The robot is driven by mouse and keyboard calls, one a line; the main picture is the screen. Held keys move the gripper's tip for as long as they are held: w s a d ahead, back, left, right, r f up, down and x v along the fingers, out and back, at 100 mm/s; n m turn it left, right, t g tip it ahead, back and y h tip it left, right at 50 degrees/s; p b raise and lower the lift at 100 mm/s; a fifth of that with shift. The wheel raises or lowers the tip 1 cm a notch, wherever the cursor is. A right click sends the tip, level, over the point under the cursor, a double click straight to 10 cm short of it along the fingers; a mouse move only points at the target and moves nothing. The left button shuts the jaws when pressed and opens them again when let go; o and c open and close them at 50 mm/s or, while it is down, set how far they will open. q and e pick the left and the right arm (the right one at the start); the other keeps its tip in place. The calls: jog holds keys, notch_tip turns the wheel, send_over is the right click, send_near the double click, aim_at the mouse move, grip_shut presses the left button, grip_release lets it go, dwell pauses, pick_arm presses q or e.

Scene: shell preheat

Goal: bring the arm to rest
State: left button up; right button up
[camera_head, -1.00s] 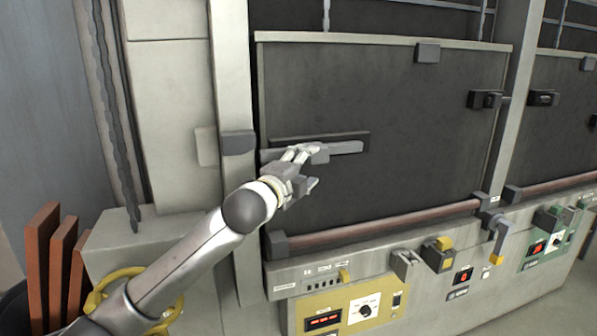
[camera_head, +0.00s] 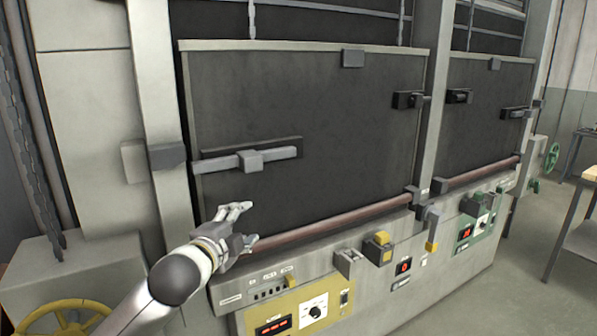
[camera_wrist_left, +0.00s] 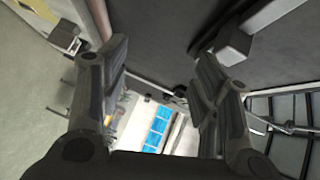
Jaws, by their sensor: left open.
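My left gripper (camera_head: 245,226) is open and empty in the head view. It stands in front of the lower left part of the dark furnace door (camera_head: 330,130), below the grey latch bar (camera_head: 277,154), and is apart from that bar. In the left wrist view its two fingers (camera_wrist_left: 160,92) are spread with nothing between them. The dark door panel also shows in the wrist view (camera_wrist_left: 175,45), beyond the fingers. My right gripper is in neither view.
A control panel with a yellow section (camera_head: 290,311) runs below the door, with a knob (camera_head: 315,311) and a yellow-topped switch (camera_head: 379,247). A reddish bar (camera_head: 330,222) crosses the door's foot. A yellow handwheel (camera_head: 62,318) is at lower left. Open floor (camera_head: 525,270) lies at right.

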pick_arm(q)
jog(key=s+f+n+g+y, duration=0.1)
jog(key=s+f+n+g, duration=0.25)
jog(key=s+f, duration=0.6)
jog(key=s+f+n+g, duration=0.2)
jog(key=s+f+n, duration=0.35)
jog(key=f, duration=0.75)
jog(key=s+a+f+n+g+y, duration=0.1)
jog(key=s+a+f+n+g, duration=0.15)
jog(key=s+f, duration=0.7)
jog(key=s+a+f+n+g+y, duration=0.15)
jog(key=s+n+g, duration=0.25)
jog(key=s, duration=1.2)
notch_tip(320, 180, down, 28)
jog(key=s+g+b, duration=0.1)
jog(key=g+b, duration=0.1)
jog(key=b, duration=0.1)
jog(key=s+a+f+g+b, duration=0.1)
jog(key=s+a+f+b, duration=0.1)
jog(key=s+f, duration=1.5)
notch_tip(320, 180, down, 3)
jog(key=shift+s+a+f, duration=0.1)
jog(key=shift+s+a, duration=0.15)
jog(key=shift+a, duration=0.2)
